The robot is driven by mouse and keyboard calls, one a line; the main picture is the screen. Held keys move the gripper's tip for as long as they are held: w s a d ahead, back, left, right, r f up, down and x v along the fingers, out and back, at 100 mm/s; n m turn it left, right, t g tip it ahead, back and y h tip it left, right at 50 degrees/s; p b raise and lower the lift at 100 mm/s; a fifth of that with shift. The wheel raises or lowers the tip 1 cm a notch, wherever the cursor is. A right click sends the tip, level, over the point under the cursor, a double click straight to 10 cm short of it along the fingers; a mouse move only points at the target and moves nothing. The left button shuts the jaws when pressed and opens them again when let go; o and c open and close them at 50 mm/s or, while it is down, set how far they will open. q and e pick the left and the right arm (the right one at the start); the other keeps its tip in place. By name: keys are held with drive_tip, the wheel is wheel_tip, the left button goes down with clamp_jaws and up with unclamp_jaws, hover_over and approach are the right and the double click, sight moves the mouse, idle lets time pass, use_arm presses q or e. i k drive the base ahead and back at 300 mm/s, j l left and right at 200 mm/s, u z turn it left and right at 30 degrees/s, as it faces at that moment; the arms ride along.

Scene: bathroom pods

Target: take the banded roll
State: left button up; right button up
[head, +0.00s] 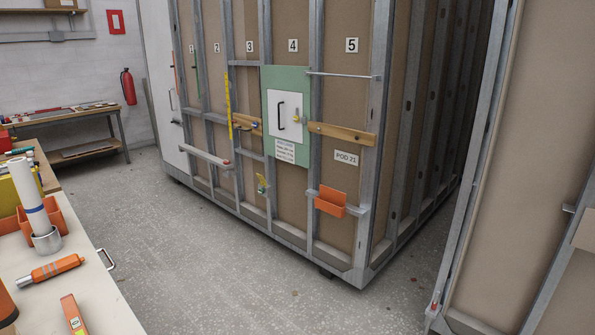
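The likely banded roll (29,192) is a white tube with a blue band, at the left edge of the head view. It stands nearly upright, leaning slightly, with its lower end in a round grey metal holder (47,240) on the pale worktop (95,290). Neither of my grippers shows in this view.
An orange bin (57,217) is beside the roll. An orange-and-grey tool (50,270) and an orange-red box-like item (73,315) lie in front. The worktop has a metal handle (105,259) on its edge.

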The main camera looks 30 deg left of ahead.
sight(20, 169)
drive_tip(key=i+l+u, duration=0.1)
drive_tip(key=i, duration=0.35)
drive_tip(key=i+l, duration=0.1)
drive_tip(key=i, duration=0.3)
drive_tip(key=i+l+u, duration=0.15)
drive_tip(key=i, duration=0.3)
drive_tip(key=i+j+u, duration=0.15)
drive_tip(key=u, duration=0.35)
drive_tip(key=i+u, duration=0.35)
drive_tip(key=u, duration=0.15)
drive_tip(key=i+u, duration=0.25)
drive_tip(key=u, duration=0.25)
drive_tip(key=i+l+u, duration=0.2)
drive_tip(key=u, duration=0.25)
